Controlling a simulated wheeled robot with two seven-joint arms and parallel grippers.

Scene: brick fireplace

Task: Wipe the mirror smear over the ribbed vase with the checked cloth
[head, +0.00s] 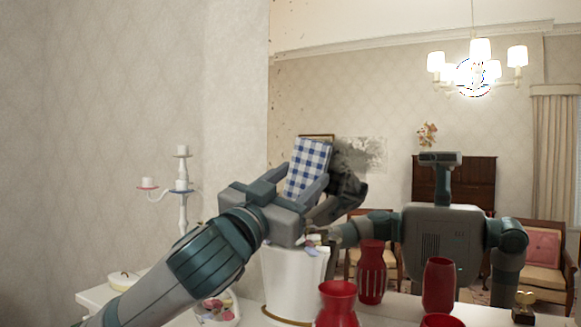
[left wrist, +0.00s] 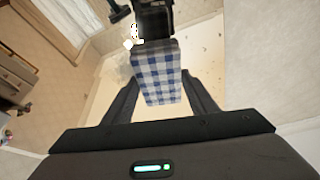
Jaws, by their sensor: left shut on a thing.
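My left gripper (head: 297,188) is shut on the blue-and-white checked cloth (head: 308,165), which stands up from its fingers in front of the mirror. The cloth also shows between the fingers in the left wrist view (left wrist: 157,80). A grey smear (head: 373,153) on the mirror lies just right of the cloth, above the red vases; the dark reflection of my gripper overlaps its lower left. I cannot tell whether the cloth touches the glass. A red vase (head: 337,304), likely the ribbed one, stands low centre, its reflection with vertical ribs behind it. My right gripper is out of view.
A white pot (head: 292,285) stands below my left gripper. A white candelabrum (head: 182,190) stands to its left. Another red vase (head: 441,321) is cut off at the bottom edge. A small dark-based ornament (head: 523,307) stands at right. The mirror reflects my body, chairs and a chandelier.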

